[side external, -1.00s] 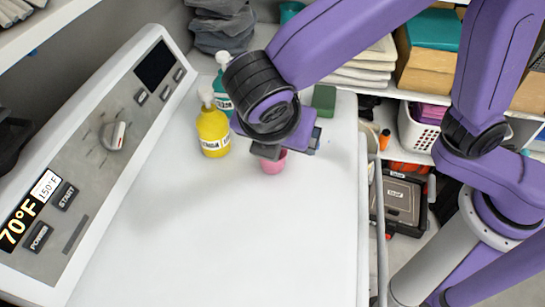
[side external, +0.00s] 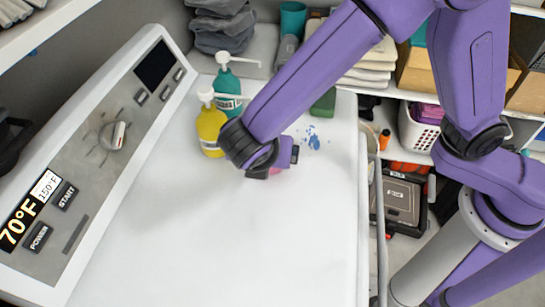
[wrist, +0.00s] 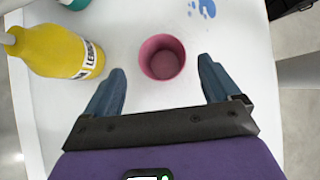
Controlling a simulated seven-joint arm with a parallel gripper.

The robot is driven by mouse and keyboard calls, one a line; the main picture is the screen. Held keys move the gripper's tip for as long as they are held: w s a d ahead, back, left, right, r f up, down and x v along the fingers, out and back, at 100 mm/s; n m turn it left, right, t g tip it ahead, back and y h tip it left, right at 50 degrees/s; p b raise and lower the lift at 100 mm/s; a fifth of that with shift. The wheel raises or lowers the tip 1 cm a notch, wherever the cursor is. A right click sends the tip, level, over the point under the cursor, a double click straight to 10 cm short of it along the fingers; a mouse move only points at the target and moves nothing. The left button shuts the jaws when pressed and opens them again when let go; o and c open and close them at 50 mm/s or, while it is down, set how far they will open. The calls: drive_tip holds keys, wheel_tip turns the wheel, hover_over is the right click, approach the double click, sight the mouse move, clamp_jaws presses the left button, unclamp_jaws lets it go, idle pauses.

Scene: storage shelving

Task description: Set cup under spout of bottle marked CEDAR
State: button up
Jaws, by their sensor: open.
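The pink cup (wrist: 162,57) stands upright, opening up and empty, on the white surface. In the side view only a sliver of the cup (side external: 277,171) shows beside my gripper. My gripper (wrist: 161,72) is open, its blue fingers on either side of the near part of the cup, with gaps on both sides. A yellow pump bottle (side external: 211,128) stands left of the cup; its label in the wrist view starts with "LEM". A teal pump bottle (side external: 227,88) stands behind it; its label is too small to read. Only its edge (wrist: 75,4) shows in the wrist view.
Blue spots (side external: 313,138) mark the surface right of my gripper. A green block (side external: 323,102) lies at the back edge. A sloped control panel (side external: 105,130) borders the left side. The front of the white surface (side external: 230,250) is clear.

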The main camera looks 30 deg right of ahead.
drive_tip(key=shift+d+x, duration=0.25)
drive_tip(key=shift+x, duration=2.95)
drive_tip(key=shift+r, duration=0.15)
drive_tip(key=c, duration=1.2)
drive_tip(key=shift+o, duration=0.2)
drive_tip(key=shift+r, duration=0.1)
